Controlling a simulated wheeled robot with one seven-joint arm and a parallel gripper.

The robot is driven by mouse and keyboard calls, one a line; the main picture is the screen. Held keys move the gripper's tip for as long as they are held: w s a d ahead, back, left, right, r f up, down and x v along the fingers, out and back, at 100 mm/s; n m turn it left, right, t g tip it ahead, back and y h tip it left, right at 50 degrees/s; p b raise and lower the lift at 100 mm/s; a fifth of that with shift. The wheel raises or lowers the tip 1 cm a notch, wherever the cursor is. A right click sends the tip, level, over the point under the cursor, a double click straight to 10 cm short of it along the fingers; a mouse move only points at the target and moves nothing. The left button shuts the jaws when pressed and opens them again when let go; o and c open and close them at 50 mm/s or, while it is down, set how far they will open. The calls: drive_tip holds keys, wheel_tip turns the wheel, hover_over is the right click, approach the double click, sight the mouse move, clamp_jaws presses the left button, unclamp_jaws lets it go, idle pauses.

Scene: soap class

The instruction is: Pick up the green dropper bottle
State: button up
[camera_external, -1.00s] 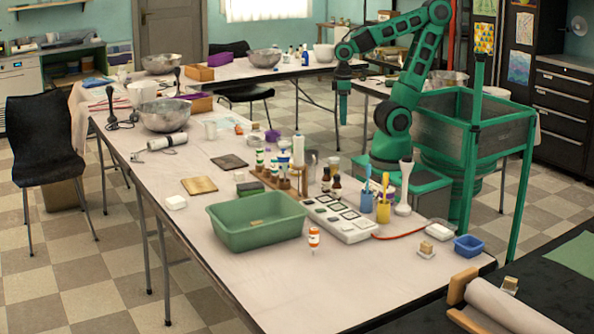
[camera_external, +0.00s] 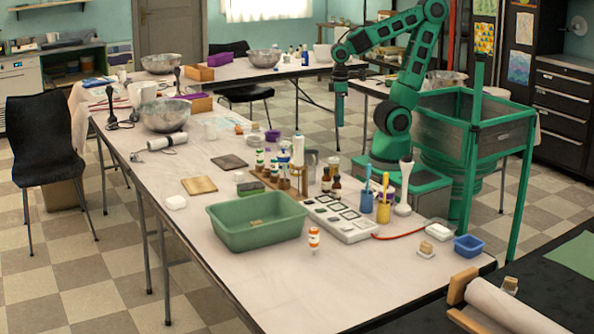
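A wooden rack (camera_external: 278,181) on the near table holds several small dropper bottles. One bottle in it shows a green label or band (camera_external: 260,160); at this size I cannot tell for sure which one is the green dropper bottle. Two dark dropper bottles (camera_external: 331,185) stand just right of the rack. My gripper (camera_external: 340,122) hangs pointing down, above and behind the right side of the near table, apart from the bottles. It looks narrow, and nothing is visible in it. Its fingers are too small to tell open from shut.
Blue and yellow cups (camera_external: 383,212) sit near my base.

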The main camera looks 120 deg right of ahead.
drive_tip(key=shift+o, duration=1)
wheel_tip(320, 180, up, 6)
drive_tip(key=s, duration=0.1)
drive_tip(key=w+d+f+m+t+y, duration=0.2)
drive_tip(key=w+d+f+m+t, duration=0.15)
drive_tip(key=w+m, duration=0.5)
drive_tip(key=w+d+f+m+t+y, duration=0.2)
drive_tip(key=w+d+m, duration=0.3)
drive_tip(key=w, duration=0.7)
drive_tip(key=w+d+r+m+t+y, duration=0.25)
drive_tip(key=d+r+m+t, duration=0.3)
drive_tip(key=d+m, duration=0.4)
approach(258, 159)
drive_tip(key=w, duration=0.1)
drive_tip(key=shift+w+a+f+m+t, duration=0.3)
drive_tip(key=shift+a+f+t, duration=0.2)
drive_tip(key=shift+f, duration=0.2)
drive_tip(key=x, duration=1)
drive_tip(key=shift+w+a+f, duration=0.1)
drive_tip(key=shift+w+f, duration=0.05)
clamp_jaws()
